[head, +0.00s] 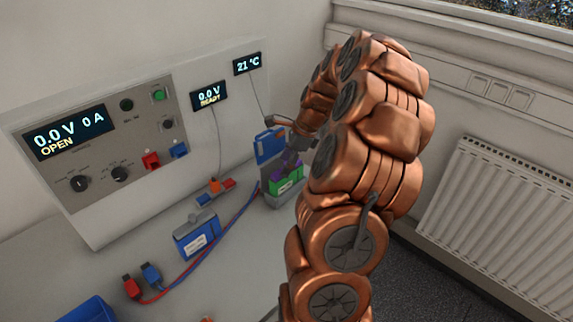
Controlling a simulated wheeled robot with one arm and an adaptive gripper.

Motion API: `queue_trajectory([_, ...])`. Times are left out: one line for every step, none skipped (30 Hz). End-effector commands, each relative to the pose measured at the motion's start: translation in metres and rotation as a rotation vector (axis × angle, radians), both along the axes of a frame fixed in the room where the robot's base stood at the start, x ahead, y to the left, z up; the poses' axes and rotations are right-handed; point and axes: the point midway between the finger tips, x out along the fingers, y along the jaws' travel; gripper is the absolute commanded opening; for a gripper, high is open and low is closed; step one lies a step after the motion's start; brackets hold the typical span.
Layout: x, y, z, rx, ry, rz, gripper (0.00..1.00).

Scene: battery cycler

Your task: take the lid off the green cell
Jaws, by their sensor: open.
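The green cell (287,187) stands in a grey holder (272,201) on the bench, near the middle of the head view. My gripper (296,157) is at the top of the green cell, open. Its fingertips are small and partly hidden by my copper arm, so I cannot tell whether they touch anything. The right side of the cell is close to my arm's outline.
A blue block (269,145) stands behind the green cell. A blue cell (197,237) stands nearer, left of the red and blue cables (213,246). The cycler panel (110,145) is at left, reading 0.0 V, 0 A, OPEN. A blue tray (87,311) is front left.

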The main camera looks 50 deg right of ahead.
Motion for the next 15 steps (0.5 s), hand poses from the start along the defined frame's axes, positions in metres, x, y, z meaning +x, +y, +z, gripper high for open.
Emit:
queue_trajectory([0.0001,0.0,-0.0005,0.0,0.0,0.0,0.65])
queue_trajectory([0.0001,-0.0002,-0.0004,-0.001,-0.001,0.0,0.65])
queue_trajectory([0.0002,-0.0003,-0.0004,-0.001,-0.001,0.0,0.65])
queue_trajectory([0.0001,-0.0003,-0.0004,-0.001,-0.001,0.0,0.65])
queue_trajectory([0.0001,-0.0004,-0.0003,-0.001,-0.001,0.0,0.65])
queue_trajectory([0.0,-0.0004,-0.0002,-0.001,-0.001,0.0,0.6])
queue_trajectory([0.0001,-0.0005,-0.0002,-0.001,-0.001,0.0,0.57])
queue_trajectory([0.0,-0.0004,-0.0002,-0.001,-0.001,0.0,0.54])
queue_trajectory([0.0,-0.0004,-0.0001,-0.001,-0.001,0.0,0.5])
queue_trajectory([0.0,-0.0004,-0.0001,-0.001,-0.001,0.0,0.47])
queue_trajectory([0.0,-0.0005,-0.0002,-0.001,-0.001,0.0,0.44])
queue_trajectory([0.0,-0.0005,-0.0002,-0.001,-0.001,0.0,0.4])
queue_trajectory([0.0,-0.0007,-0.0002,-0.001,-0.001,0.0,0.36])
queue_trajectory([0.0,-0.0007,-0.0002,0.0,0.0,-0.001,0.33])
queue_trajectory([-0.0001,-0.0007,-0.0002,0.0,0.0,-0.001,0.3])
